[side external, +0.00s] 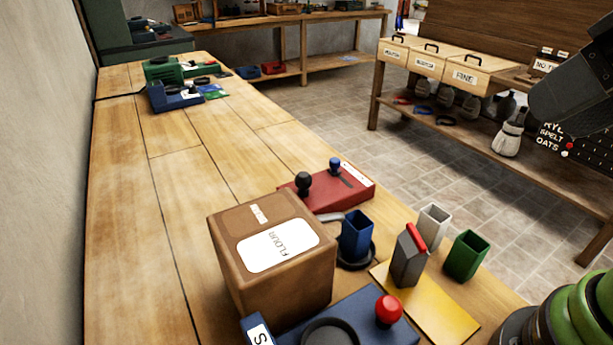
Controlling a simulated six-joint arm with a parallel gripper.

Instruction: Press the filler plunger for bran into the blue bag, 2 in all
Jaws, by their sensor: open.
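A blue open-topped bag (356,236) stands upright on a dark round plate (372,258), just right of the brown flour box; I cannot see what is inside it. Behind it lies a red unit (345,197) with a black ball knob (303,182) and a blue knob (335,165), both standing up. Its white label is too small to read. A blue unit (365,326) at the bottom carries a red knob (389,310) and a dark round dish. I cannot tell which knob is the bran plunger. My gripper's fingers are not in this view.
The brown flour box (235,258) blocks part of the bench. A white container (433,224), a grey red-topped one (409,259) and a green one (466,255) stand around a yellow mat (440,312). The bench's middle left is clear; green and blue tools (175,95) lie farther back.

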